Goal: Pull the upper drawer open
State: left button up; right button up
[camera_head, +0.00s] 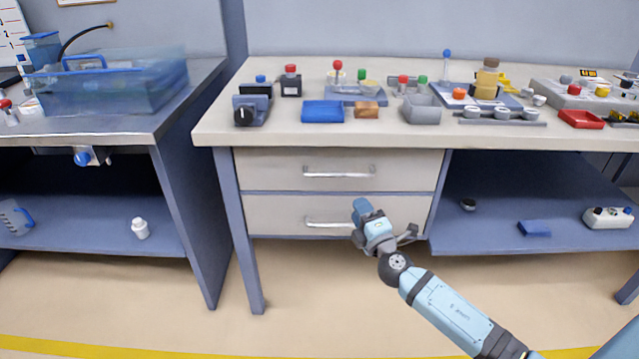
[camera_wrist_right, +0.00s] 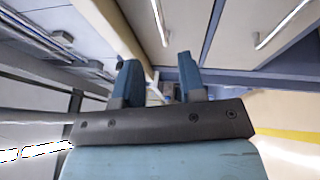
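The upper drawer (camera_head: 270,170) is in the bench front below the worktop and looks shut. Its silver bar handle (camera_head: 338,171) is bare, with nothing touching it. My right gripper (camera_head: 362,208) is in front of the lower drawer, near the right end of the lower handle, and below the upper handle in the picture. In the right wrist view, the two blue fingers (camera_wrist_right: 157,70) stand apart with nothing between them. The upper handle (camera_wrist_right: 160,22) appears beyond the fingertips there, apart from them. My left gripper is not in view.
The lower drawer (camera_head: 270,215) with its own handle (camera_head: 325,222) is directly below and looks shut. The worktop (camera_head: 225,130) carries many small parts. An open shelf (camera_head: 490,235) is to the right. A bench leg (camera_head: 243,240) is to the left. The floor in front is clear.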

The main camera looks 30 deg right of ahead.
aim_at(339, 175)
jog(key=x, duration=1.3)
jog(key=shift+w+d, duration=0.1)
jog(key=shift+w, duration=0.05)
grip_shut()
